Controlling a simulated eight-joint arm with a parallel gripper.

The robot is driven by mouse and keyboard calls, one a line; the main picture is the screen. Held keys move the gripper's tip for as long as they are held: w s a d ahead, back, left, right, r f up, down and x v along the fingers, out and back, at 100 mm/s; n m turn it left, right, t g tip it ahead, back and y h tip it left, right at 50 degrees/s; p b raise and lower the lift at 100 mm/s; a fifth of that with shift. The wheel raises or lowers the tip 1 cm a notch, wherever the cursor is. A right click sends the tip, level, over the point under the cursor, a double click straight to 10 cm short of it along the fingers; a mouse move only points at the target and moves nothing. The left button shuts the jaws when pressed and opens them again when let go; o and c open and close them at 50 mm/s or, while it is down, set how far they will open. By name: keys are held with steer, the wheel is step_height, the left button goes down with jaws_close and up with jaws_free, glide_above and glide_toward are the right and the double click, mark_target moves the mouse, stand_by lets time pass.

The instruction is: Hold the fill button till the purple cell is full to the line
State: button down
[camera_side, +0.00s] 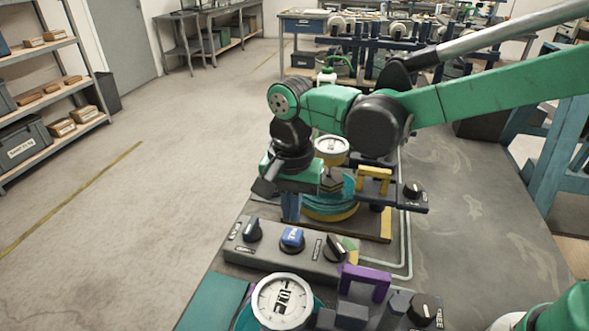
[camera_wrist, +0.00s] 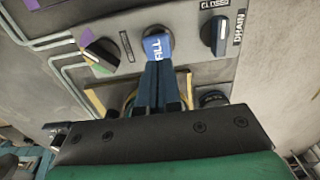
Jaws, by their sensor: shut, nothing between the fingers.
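The blue fill button (camera_side: 292,238) sits in the middle of the grey control panel (camera_side: 258,254); in the wrist view the button (camera_wrist: 157,45) shows part of its label. My gripper (camera_side: 290,208) is shut and empty, pointing down over the button. In the wrist view its fingertips (camera_wrist: 158,68) reach the button's near edge; I cannot tell whether they press it. The cell with the purple bracket (camera_side: 367,279) stands at the front, with a white dial (camera_side: 283,301) on top. Its level and line cannot be read.
A selector knob (camera_wrist: 101,53) with purple and yellow marks and a drain knob (camera_wrist: 214,35) flank the button. The cell with the yellow bracket (camera_side: 374,182) stands behind, close to my wrist. Open floor lies left of the bench.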

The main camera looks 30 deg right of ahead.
step_height(320, 180, up, 9)
stand_by(0.3)
stand_by(0.5)
step_height(320, 180, up, 6)
steer(key=f, duration=0.1)
glide_above(292, 233)
steer(key=s+d+r+n+t, duration=0.1)
steer(key=s+d+n+t, duration=0.15)
steer(key=d, duration=0.35)
steer(key=s+d+r+n+t, duration=0.1)
steer(key=s+d+n+t, duration=0.2)
steer(key=d, duration=0.4)
step_height(292, 233, down, 11)
steer(key=s+d+n+t, duration=0.1)
steer(key=d+n, duration=0.2)
steer(key=shift+t, duration=0.35)
steer(key=shift+s+n, duration=0.1)
steer(key=shift+n, duration=0.15)
